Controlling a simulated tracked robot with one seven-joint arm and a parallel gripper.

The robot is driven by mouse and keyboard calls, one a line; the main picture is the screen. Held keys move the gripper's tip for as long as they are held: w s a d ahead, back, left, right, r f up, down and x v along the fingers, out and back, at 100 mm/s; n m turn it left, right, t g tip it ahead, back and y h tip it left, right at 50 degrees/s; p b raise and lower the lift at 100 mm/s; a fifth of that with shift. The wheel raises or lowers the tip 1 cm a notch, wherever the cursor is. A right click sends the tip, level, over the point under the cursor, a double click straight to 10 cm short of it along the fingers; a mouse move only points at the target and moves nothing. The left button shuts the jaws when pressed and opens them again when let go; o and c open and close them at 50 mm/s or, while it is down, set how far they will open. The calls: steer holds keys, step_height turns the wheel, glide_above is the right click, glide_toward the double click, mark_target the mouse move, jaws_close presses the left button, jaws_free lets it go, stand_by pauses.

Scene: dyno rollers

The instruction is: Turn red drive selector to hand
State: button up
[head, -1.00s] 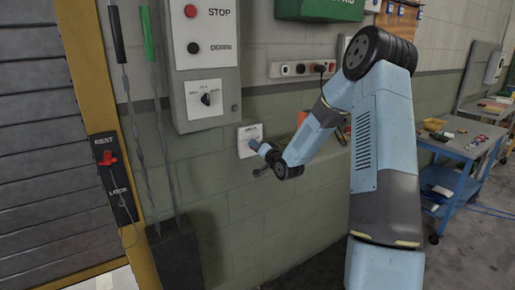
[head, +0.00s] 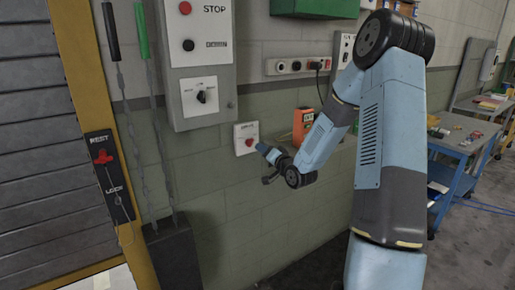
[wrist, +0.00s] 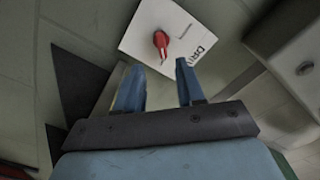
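The red drive selector (wrist: 161,42) is a small red knob on a white plate (wrist: 180,20) with printed lettering, partly readable as "DRIVE". In the head view the knob (head: 249,142) sits on the wall below the grey control box. I cannot tell which printed position it points to. My gripper (wrist: 158,84) is open, its two blue fingers apart with nothing between them. In the wrist view the knob lies just beyond the fingertips, between their lines. In the head view my gripper (head: 264,149) is just right of and below the knob, apart from it.
A grey control box (head: 223,90) with buttons and a black rotary switch hangs above left. An orange device (head: 303,124) is right of the selector, near my forearm. A blue cart (head: 455,180) stands right.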

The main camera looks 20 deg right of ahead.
steer(key=v, duration=0.6)
stand_by(0.4)
steer(key=s+a+r+n+g+h, duration=0.1)
steer(key=s+r+n+g+h, duration=0.45)
steer(key=s+r, duration=0.75)
steer(key=s+a+r+g, duration=0.1)
steer(key=s+r+g, duration=0.1)
steer(key=s, duration=0.9)
steer(key=s+a+r+g, duration=0.2)
steer(key=s+g, duration=0.2)
steer(key=s, duration=0.8)
steer(key=shift+a, duration=0.3)
steer(key=shift+s+a, duration=0.15)
